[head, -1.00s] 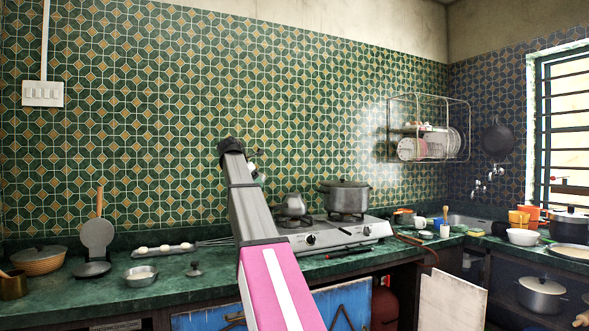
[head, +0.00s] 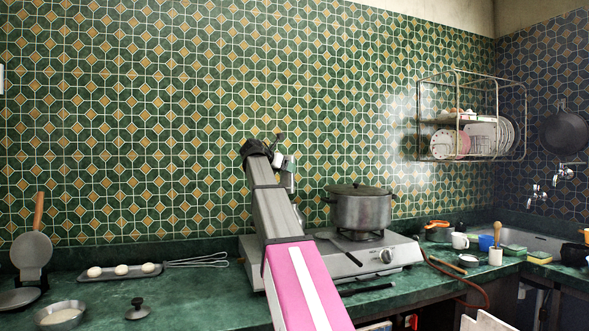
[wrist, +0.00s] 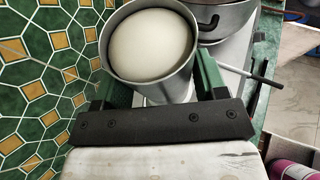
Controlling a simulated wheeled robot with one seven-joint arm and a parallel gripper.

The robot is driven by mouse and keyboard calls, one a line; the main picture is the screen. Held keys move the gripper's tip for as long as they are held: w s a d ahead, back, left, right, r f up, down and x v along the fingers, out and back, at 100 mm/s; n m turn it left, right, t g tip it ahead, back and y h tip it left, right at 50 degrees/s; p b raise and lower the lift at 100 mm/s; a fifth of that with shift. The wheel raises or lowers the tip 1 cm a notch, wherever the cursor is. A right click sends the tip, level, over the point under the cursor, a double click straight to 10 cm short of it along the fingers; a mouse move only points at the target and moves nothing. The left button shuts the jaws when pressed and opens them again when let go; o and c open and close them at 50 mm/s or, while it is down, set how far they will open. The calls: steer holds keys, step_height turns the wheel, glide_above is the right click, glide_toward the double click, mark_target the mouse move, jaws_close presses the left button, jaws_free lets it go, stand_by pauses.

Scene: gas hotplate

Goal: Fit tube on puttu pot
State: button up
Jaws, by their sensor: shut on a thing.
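My gripper (wrist: 163,88) is shut on the metal tube (wrist: 170,84); its green fingers sit on either side of the tube. The tube's open top faces the wrist camera, with a smooth whitish rounded filling or surface inside. In the head view the tube (head: 288,176) shows partly, upright beside the end of my arm, in the air above the stove. My gripper (head: 277,155) is largely hidden there. The puttu pot is not visible now; my arm covers the left burner in the head view, and the tube and gripper block the wrist view.
A lidded pot (head: 360,210) stands on the right burner of the gas stove (head: 385,257). A dish rack (head: 470,135) hangs on the wall at right. A tray with white balls (head: 120,272), a small bowl (head: 60,314) and a lid (head: 137,308) lie on the left counter.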

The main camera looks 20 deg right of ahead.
mark_target(281, 180)
steer(key=shift+w+d, duration=0.15)
steer(key=shift+r, duration=0.1)
stand_by(0.3)
steer(key=shift+f, duration=1.8)
steer(key=shift+f, duration=1.1)
steer(key=o, duration=1.2)
steer(key=shift+c, duration=0.2)
